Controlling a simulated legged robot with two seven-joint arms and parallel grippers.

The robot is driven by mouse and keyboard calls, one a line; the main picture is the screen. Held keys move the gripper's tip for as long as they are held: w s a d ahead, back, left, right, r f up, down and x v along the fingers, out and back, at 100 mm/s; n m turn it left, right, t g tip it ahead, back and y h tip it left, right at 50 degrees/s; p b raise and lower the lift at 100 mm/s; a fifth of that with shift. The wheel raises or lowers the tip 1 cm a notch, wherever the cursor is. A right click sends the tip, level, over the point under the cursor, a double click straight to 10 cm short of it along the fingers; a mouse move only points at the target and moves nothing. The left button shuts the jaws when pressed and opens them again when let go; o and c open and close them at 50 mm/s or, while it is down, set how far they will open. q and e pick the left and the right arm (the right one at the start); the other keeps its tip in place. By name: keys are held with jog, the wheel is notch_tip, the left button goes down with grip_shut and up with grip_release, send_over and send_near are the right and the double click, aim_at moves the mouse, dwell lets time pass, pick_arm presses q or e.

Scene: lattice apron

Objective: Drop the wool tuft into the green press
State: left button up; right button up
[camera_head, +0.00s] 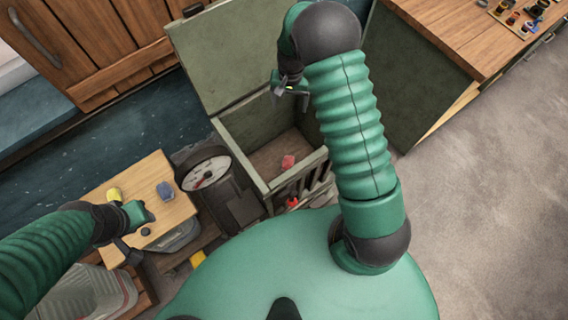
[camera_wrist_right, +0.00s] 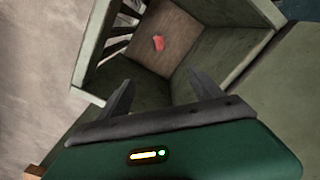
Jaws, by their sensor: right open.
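The green press (camera_head: 243,150) is an open box with its lid raised at the back and a slatted side. A small pinkish-red tuft (camera_head: 288,161) lies on its brown floor; the tuft also shows in the right wrist view (camera_wrist_right: 158,43). My right gripper (camera_head: 290,92) is above the press opening, apart from the tuft. In the right wrist view my right gripper (camera_wrist_right: 162,90) has its two fingers spread with nothing between them. My left gripper (camera_head: 142,232) is over the small wooden table's front right edge; its jaw gap is unclear.
A blue-grey lump (camera_head: 165,190) and a yellow object (camera_head: 114,194) are on the small wooden table (camera_head: 140,182). A dark dial scale (camera_head: 207,172) stands between table and press. A wooden counter (camera_head: 470,35) is at upper right. The floor at right is clear.

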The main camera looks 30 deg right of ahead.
notch_tip(320, 180, up, 6)
jog(key=shift+r+b, duration=0.25)
jog(key=shift+b, duration=0.1)
